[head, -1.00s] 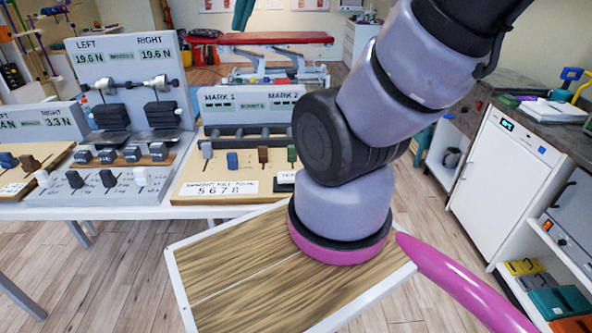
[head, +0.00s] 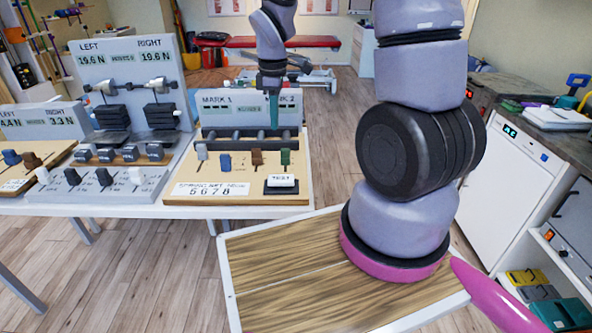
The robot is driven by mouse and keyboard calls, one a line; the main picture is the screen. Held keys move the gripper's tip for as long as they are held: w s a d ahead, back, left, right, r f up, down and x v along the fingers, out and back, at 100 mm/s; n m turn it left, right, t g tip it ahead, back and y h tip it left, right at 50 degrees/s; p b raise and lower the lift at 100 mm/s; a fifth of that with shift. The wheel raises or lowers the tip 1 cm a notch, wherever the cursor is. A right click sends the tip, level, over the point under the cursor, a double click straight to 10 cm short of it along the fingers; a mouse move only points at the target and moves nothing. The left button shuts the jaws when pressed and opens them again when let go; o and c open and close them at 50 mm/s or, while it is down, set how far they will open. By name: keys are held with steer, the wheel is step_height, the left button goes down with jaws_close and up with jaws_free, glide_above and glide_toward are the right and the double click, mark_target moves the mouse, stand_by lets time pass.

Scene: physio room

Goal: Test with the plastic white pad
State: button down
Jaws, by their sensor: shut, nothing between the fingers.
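My gripper (head: 273,116) has teal fingers, shut and empty, pointing down in front of the right part of the MARK display, over the grey bar. On the tan board (head: 220,172) below stands a row of small blocks: a white one (head: 202,151) at the left, a blue one (head: 225,161), a brown one (head: 256,157) and a green one (head: 285,156). The white one looks like a plastic pad. A white labelled block (head: 281,179) sits on a black base at the board's front right. The display panel (head: 215,98) reads MARK 1; its right side is partly covered by my gripper.
A neighbouring grey station (head: 100,190) has hanging black weights and more small pads, some white. Another station stands at the far left. A treatment table (head: 280,42) is behind. A white cabinet (head: 510,180) and counter line the right. Wooden floor is open between.

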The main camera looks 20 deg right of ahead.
mark_target(280, 178)
steer(key=shift+s+d+f+n, duration=0.1)
steer(key=shift+d+f+n, duration=0.15)
steer(key=shift+f, duration=0.4)
steer(key=shift+s+d+f+n, duration=0.15)
steer(key=shift+f+n, duration=0.1)
steer(key=shift+f, duration=0.35)
step_height(280, 178, down, 14)
